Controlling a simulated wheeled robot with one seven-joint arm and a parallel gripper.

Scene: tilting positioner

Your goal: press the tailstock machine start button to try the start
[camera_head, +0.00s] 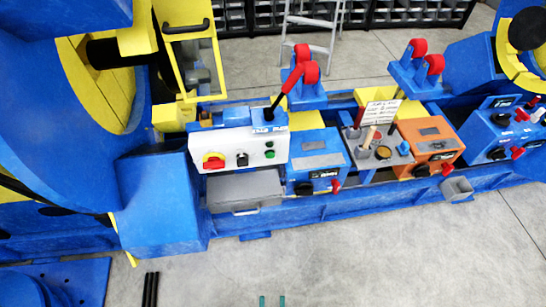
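A white control panel (225,163) faces me left of centre on the blue machine frame. It carries a red-and-yellow rotary switch (213,161), a black knob (242,159) and a small green button (270,154) near its right edge, with a small pale control just above it. Any lettering is too small to read, so I cannot tell which control is the tailstock start button. My gripper (272,301) shows only as two teal fingertips at the bottom edge, apart with bare floor between them. It is well below the panel and touches nothing; the rest is out of frame.
A red-handled lever (288,83) rises above the panel, and a grey box (245,190) is below it. Blue (318,155) and orange (430,145) boxes stand to the right. A big blue-and-yellow positioner fills the left. The floor (380,255) in front is clear.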

